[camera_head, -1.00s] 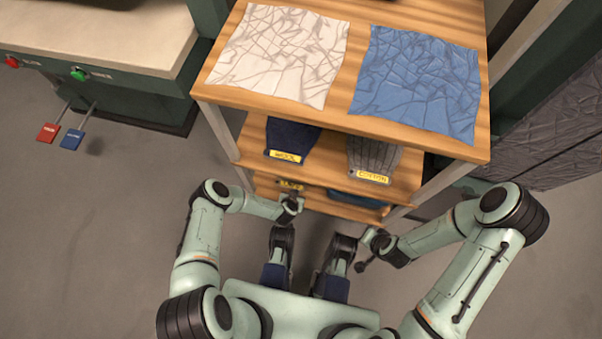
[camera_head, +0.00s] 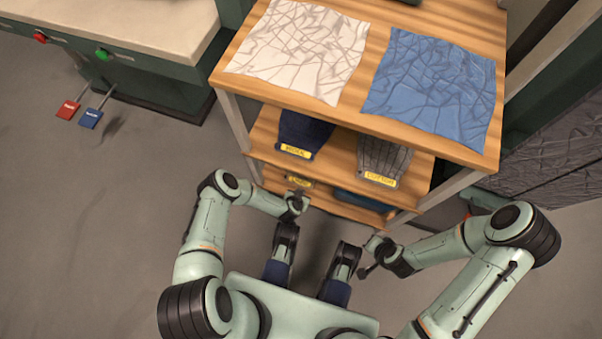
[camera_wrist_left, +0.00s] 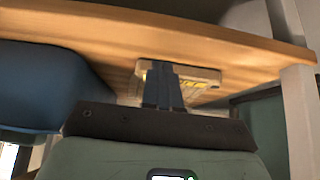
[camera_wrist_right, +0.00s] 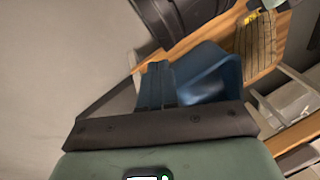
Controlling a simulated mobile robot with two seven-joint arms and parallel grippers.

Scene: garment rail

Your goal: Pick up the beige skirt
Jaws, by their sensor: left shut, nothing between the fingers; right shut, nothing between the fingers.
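No garment that is clearly a beige skirt shows. A pale cream, creased cloth (camera_head: 298,52) lies flat on the shelf unit's top. A small beige piece with yellow lettering (camera_wrist_left: 205,76) is at a shelf edge in the left wrist view, partly hidden by my fingers; I cannot tell whether it is cloth or a tag. My left gripper (camera_head: 296,204) is shut and empty, just in front of the lower shelf; its fingers (camera_wrist_left: 163,84) show close to the beige piece. My right gripper (camera_head: 364,272) is shut and empty, low in front of the unit's right side.
A blue creased cloth (camera_head: 432,88) lies beside the cream one. Below are a navy garment (camera_head: 303,131) and a grey one (camera_head: 384,158), both with yellow tags. A blue container (camera_wrist_right: 212,72) is low in the unit.

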